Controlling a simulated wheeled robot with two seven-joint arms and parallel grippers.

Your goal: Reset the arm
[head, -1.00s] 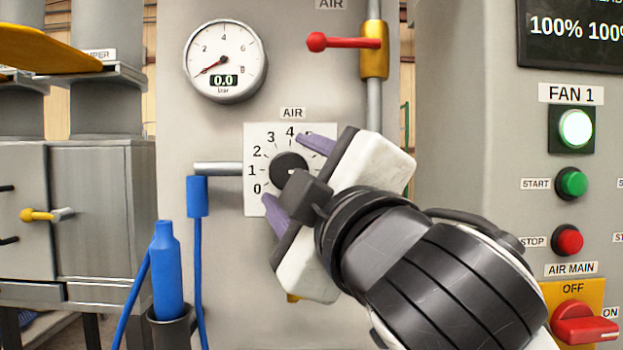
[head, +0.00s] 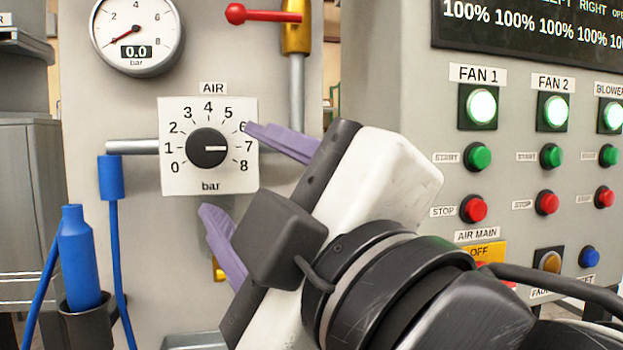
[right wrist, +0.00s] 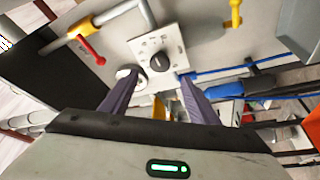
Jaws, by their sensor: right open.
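My right gripper (head: 229,181) is open and empty, with purple fingers spread, in front of the air panel in the head view. The black air knob (head: 207,148) sits on a white dial plate (head: 180,184) numbered 0 to 8, and its white mark points right, near 7. In the right wrist view the open fingers (right wrist: 159,90) stand apart from the knob (right wrist: 160,62), which lies beyond their tips. My left gripper is not in view.
A gauge (head: 137,34) reading 0.0 bar and a red-handled valve (head: 262,14) are above. A blue nozzle (head: 78,258) stands in a dark holder at lower left. A control panel with FAN 1 and FAN 2 lights and start/stop buttons (head: 478,156) is at right.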

